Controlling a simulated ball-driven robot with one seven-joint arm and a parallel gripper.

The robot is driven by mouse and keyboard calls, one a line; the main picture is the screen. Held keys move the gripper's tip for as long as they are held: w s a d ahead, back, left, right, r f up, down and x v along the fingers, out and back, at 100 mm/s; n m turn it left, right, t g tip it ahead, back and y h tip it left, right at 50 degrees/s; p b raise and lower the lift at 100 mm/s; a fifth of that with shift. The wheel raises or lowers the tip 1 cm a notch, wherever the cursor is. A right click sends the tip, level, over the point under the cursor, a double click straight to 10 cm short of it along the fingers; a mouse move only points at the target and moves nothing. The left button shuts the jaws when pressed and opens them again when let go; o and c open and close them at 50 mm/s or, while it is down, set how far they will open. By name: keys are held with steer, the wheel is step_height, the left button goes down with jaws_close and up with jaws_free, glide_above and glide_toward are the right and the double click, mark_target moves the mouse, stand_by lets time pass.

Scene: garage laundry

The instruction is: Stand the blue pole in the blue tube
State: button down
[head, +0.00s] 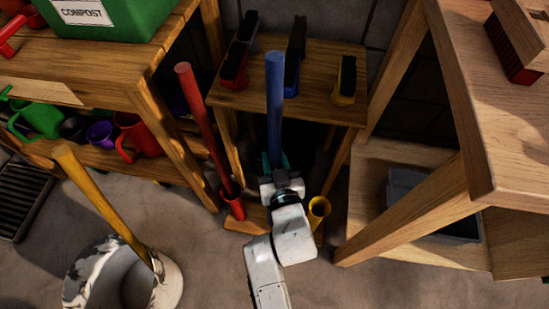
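The blue pole (275,100) stands near upright in the middle of the head view, its top in front of the small wooden shelf. My gripper (275,163) is around the pole's lower visible part, with its fingers on both sides, and looks shut on it. My wrist and arm hide the pole's lower end. The blue tube cannot be seen; my arm covers the middle of the rack's base (246,222). I cannot tell whether the pole's end is in a tube.
A red pole (203,125) leans in the red tube (232,207) left of my arm. The yellow tube (319,208) is at right, with no pole in it. A yellow pole (100,205) leans in a pale bucket (163,285). Wooden benches flank both sides.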

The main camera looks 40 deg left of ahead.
steer(key=shift+f+b, duration=1.4)
steer(key=shift+f, duration=0.2)
steer(key=c, duration=1.2)
jaws_free()
steer(key=shift+r, duration=0.1)
steer(key=o, duration=0.5)
steer(key=p+v, duration=0.4)
steer(key=v, duration=0.6)
steer(key=shift+s+d+p, duration=0.25)
steer(key=shift+d+p, duration=0.05)
steer(key=shift+p, duration=0.1)
